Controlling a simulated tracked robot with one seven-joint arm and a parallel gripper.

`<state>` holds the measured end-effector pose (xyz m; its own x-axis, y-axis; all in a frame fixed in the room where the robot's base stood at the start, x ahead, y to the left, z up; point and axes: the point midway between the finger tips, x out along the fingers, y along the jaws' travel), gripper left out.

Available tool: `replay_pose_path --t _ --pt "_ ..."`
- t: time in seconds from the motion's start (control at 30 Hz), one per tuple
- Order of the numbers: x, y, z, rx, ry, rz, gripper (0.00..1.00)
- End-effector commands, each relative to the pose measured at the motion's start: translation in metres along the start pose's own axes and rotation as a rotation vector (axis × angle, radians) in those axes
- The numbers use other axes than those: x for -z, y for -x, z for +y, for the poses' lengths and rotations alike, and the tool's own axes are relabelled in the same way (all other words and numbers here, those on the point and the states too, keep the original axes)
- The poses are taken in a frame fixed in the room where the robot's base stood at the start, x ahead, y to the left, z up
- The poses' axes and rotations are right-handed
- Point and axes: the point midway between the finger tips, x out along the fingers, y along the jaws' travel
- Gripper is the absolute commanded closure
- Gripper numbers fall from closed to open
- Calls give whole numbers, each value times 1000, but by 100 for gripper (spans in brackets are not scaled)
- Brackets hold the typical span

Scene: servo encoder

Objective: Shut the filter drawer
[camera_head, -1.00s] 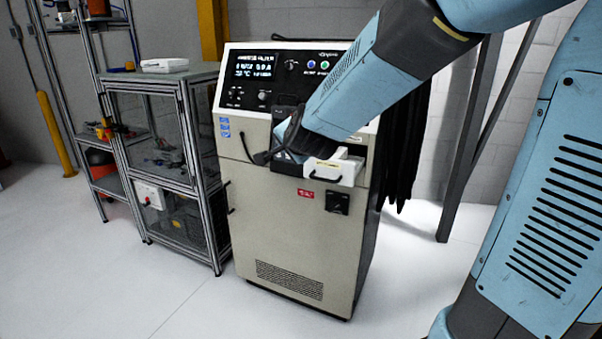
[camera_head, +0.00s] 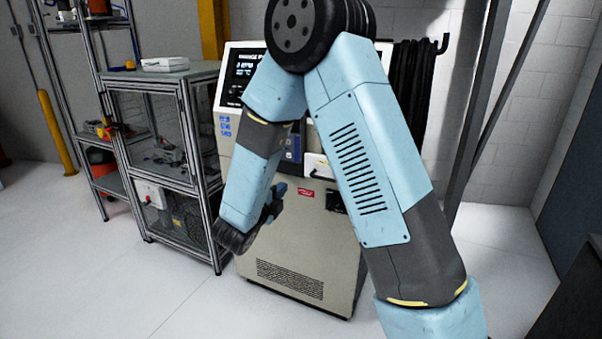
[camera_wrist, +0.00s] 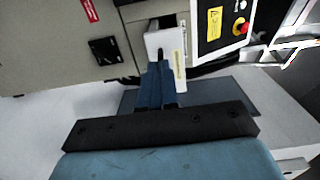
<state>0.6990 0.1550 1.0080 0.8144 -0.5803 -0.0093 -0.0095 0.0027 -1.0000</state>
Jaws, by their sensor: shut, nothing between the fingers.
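The filter drawer (camera_head: 316,164) is a white box with a dark handle at the upper front of the beige machine (camera_head: 312,245). In the head view, my arm hides much of it. In the wrist view the drawer (camera_wrist: 164,38) juts out of a dark recess. My gripper (camera_wrist: 160,68) is shut and empty, with its blue fingertips pointing at the drawer front, over the handle area. I cannot tell whether they touch. In the head view my gripper (camera_head: 280,188) is partly seen before the machine front, below and left of the drawer.
A metal-framed cart (camera_head: 185,165) with clear panels stands to the left of the machine. Dark hoses (camera_head: 405,90) hang at its right side. The wrist view shows a red knob (camera_wrist: 241,26) beside a yellow label. Pale floor lies open in front.

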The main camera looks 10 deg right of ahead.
Motion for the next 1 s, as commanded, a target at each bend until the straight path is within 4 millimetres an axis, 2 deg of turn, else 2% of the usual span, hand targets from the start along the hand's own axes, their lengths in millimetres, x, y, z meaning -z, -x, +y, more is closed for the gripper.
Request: replay_pose_path --t 0.17,0.8,1.0 --pt "1 -8 2 10 -4 14 100" --pt "3 -113 1 9 -4 13 100" --pt "2 -132 0 9 -3 11 100"
